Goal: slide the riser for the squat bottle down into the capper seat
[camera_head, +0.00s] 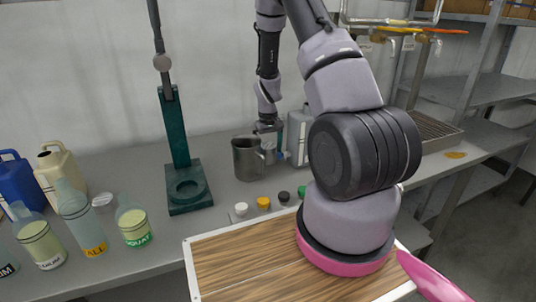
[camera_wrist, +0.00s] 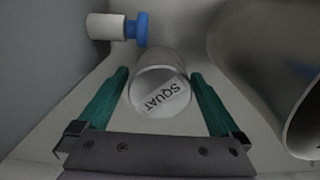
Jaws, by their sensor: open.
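The riser (camera_wrist: 158,101), a pale cylinder with a SQUAT label on its end face, stands between the fingers of my gripper (camera_wrist: 160,73) in the wrist view. The green fingers are open, with a gap on both sides of the riser. In the head view my gripper (camera_head: 270,127) is behind the metal jug, and the riser cannot be made out there. The green capper (camera_head: 176,130) stands left of the jug; its round seat (camera_head: 187,188) on the base looks empty. The squat bottle (camera_head: 134,227) with a green label stands at front left.
The metal jug (camera_head: 247,160) is close beside my gripper and also shows in the wrist view (camera_wrist: 285,70). A white part with a blue knob (camera_wrist: 118,27) lies beyond the riser. Several caps (camera_head: 263,203) sit before the jug. Bottles (camera_head: 82,222) and canisters (camera_head: 62,172) stand left.

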